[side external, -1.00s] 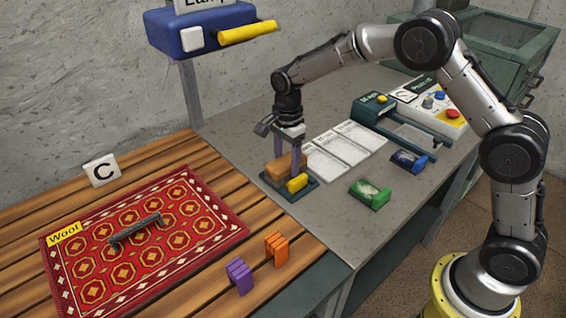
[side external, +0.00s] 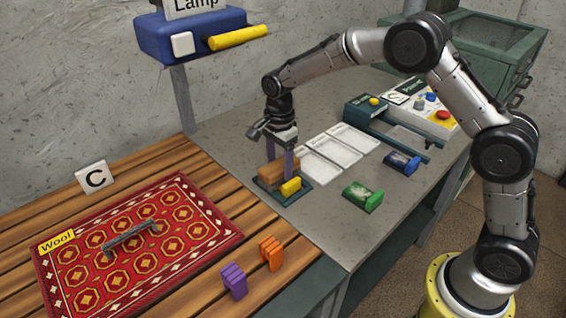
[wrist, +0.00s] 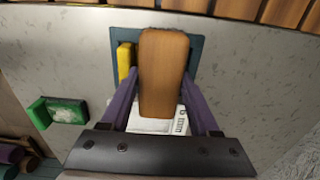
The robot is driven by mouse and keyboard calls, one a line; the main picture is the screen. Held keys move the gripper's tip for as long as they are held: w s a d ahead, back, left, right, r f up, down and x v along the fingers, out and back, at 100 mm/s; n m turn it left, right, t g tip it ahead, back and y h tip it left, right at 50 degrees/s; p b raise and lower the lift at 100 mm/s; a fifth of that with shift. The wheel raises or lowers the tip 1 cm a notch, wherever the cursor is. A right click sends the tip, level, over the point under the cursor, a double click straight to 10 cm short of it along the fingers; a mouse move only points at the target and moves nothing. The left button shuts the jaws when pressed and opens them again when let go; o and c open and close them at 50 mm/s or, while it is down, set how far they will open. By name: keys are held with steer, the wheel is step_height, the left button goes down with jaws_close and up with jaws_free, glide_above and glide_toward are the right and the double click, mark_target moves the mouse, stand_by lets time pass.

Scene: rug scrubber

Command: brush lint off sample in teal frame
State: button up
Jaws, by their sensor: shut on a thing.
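My gripper (side external: 282,161) points down at the bench's near left part. Its purple fingers are shut on a brown wooden block, which looks like the brush (wrist: 164,70); no bristles show. The block is over a dark teal tray (wrist: 198,48) and hides much of it. I cannot tell whether the block touches the tray. A yellow block (side external: 291,187) sits on the tray beside the brown one. A green-framed sample (side external: 362,197) and a blue-framed sample (side external: 402,162) stand to the right. I cannot tell which frame counts as teal.
White marked panels (side external: 331,153) lie just behind the tray. A red rug (side external: 140,245) with a grey handle lies on the slatted table (side external: 205,160). Purple (side external: 233,281) and orange (side external: 271,252) clips stand near the front. A blue lamp box (side external: 190,40) overhangs at left. Grey bench is clear around the green sample.

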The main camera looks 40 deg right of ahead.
mark_target(273, 167)
steer(key=shift+a, duration=1)
steer(key=shift+d+f, duration=0.25)
steer(key=shift+d, duration=0.95)
steer(key=shift+s+d, duration=0.1)
steer(key=shift+d, duration=0.95)
steer(key=shift+a+r, duration=0.15)
steer(key=shift+a, duration=1)
steer(key=shift+a+r, duration=0.1)
steer(key=shift+a, duration=1)
steer(key=shift+r, duration=0.1)
steer(key=shift+r, duration=2.95)
